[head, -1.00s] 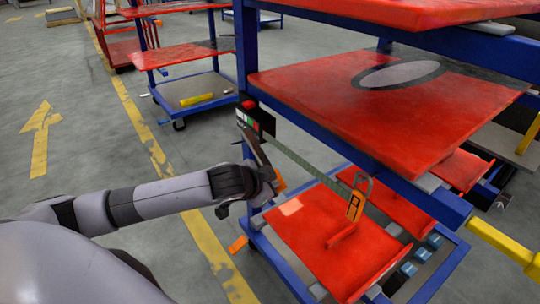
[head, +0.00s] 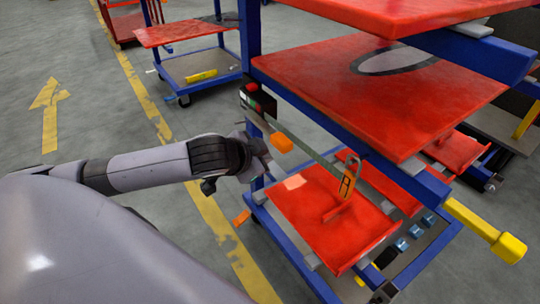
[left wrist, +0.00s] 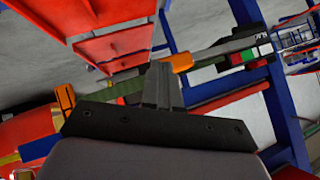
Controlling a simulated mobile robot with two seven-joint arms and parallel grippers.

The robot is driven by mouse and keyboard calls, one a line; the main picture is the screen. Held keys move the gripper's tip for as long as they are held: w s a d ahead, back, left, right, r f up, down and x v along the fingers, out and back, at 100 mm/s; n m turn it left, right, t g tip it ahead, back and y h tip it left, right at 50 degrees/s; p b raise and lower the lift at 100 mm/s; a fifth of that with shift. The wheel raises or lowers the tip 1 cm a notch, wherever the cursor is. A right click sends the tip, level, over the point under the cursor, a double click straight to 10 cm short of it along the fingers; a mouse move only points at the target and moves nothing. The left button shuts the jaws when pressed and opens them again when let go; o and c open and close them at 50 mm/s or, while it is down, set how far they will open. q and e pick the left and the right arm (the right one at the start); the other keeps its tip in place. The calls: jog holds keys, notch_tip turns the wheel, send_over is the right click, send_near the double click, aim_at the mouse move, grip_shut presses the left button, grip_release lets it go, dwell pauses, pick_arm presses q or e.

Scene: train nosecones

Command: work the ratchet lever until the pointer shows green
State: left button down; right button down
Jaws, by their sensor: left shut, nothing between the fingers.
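The ratchet box (head: 258,98), black with red, green and white marks, sits on the blue post of the red-shelved rack; it also shows in the left wrist view (left wrist: 245,56). Its lever has an orange grip (head: 281,142), also in the left wrist view (left wrist: 182,62). The pointer is too small to read. A grey-green strap (head: 310,152) runs from the ratchet to an orange hook piece (head: 347,186). My left gripper (head: 264,150) is shut and empty, its fingertips close beside the orange grip. I cannot tell whether they touch. My right gripper is not in view.
A large red shelf (head: 380,95) overhangs the strap on the right. A lower red panel (head: 325,225) lies below it on a blue frame. A yellow-ended bar (head: 485,230) juts out at the right. Open grey floor lies to the left.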

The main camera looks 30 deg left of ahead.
pick_arm(q)
jog(key=shift+v, duration=1.3)
jog(key=s+d+f+n+h+p, duration=0.1)
jog(key=s+d+f+h, duration=0.2)
jog(key=d+f, duration=0.55)
jog(key=s+d+f+n+p, duration=0.1)
jog(key=s+f+n, duration=0.2)
jog(key=s+f, duration=0.8)
jog(key=shift+s+y+p, duration=0.3)
jog(key=shift+s+p, duration=0.05)
jog(key=shift+s, duration=0.5)
jog(key=shift+d, duration=0.1)
